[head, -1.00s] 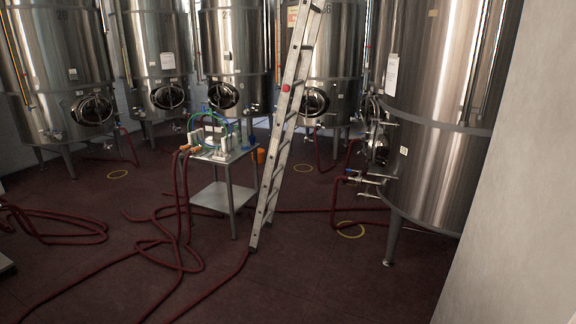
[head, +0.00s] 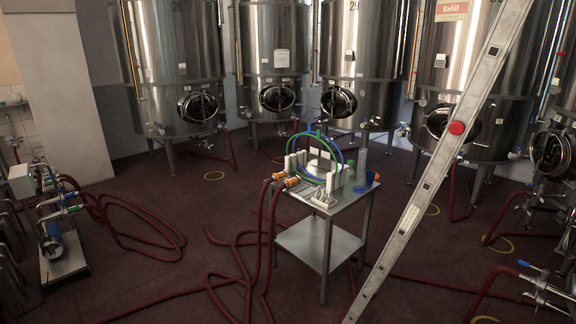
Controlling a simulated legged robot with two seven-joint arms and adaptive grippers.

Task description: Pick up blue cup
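A small blue cup (head: 370,177) stands near the right edge of the top of a metal cart (head: 352,199). It is small in the head view, and other items stand close to its left. Neither of my grippers is in view. The cart is some distance ahead, a little right of the middle of the picture.
A leaning ladder (head: 440,165) stands just right of the cart. Red hoses (head: 243,262) lie over the floor in front and to the left. A pump unit (head: 58,240) is at the far left. Steel tanks (head: 275,50) line the back.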

